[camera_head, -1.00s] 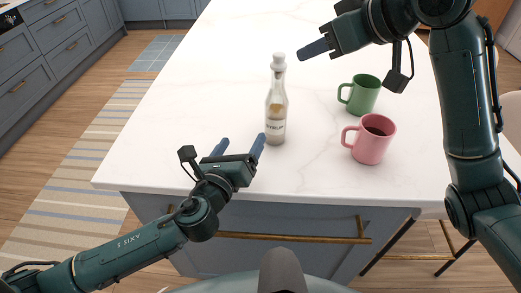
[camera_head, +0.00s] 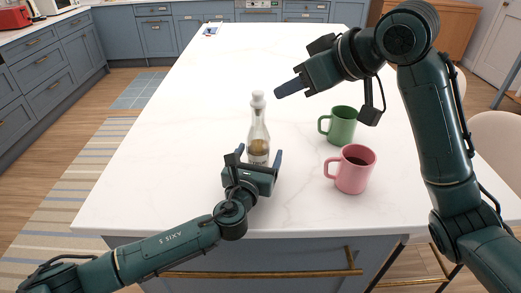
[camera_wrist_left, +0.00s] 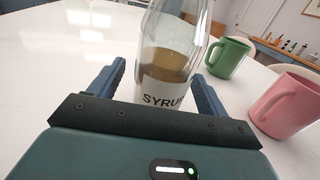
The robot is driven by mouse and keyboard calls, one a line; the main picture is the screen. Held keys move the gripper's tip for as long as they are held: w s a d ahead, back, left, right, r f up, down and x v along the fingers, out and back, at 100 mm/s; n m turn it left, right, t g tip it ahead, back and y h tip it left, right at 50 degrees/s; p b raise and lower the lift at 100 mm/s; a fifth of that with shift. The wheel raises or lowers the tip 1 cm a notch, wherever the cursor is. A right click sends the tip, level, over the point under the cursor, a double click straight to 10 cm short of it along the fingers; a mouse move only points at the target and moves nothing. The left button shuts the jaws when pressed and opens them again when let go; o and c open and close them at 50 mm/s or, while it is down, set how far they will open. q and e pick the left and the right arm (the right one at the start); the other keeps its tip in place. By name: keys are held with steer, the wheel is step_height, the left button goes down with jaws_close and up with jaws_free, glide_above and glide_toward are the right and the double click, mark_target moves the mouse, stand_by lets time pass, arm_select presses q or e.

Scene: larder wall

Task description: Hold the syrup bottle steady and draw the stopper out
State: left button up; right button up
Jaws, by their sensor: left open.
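The clear glass syrup bottle (camera_head: 259,132) stands upright on the white counter, part full of brown liquid. Its pale stopper (camera_head: 258,99) sits in the neck. My left gripper (camera_head: 260,153) is open, with a finger on each side of the bottle's lower part. The left wrist view shows the bottle's label (camera_wrist_left: 163,95) between the two spread fingers, with a gap at the right finger; the stopper is out of that view. My right gripper (camera_head: 279,93) is just right of the stopper, apart from it. Its fingers overlap side-on, so their opening is hidden.
A green mug (camera_head: 342,127) and a pink mug (camera_head: 354,170) stand right of the bottle, close to the left gripper's right side.

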arm_select(q)
steer(key=shift+x, duration=1.2)
steer(key=shift+c, duration=0.4)
steer(key=c, duration=1.3)
arm_select(e)
steer(key=shift+o, duration=1.2)
steer(key=shift+w+f, duration=0.1)
steer(key=shift+f, duration=0.2)
arm_select(q)
steer(key=shift+a, duration=0.1)
arm_select(e)
steer(key=t+y, duration=0.5)
glide_toward(263, 94)
steer(key=x, duration=1.1)
steer(key=shift+a, duration=0.15)
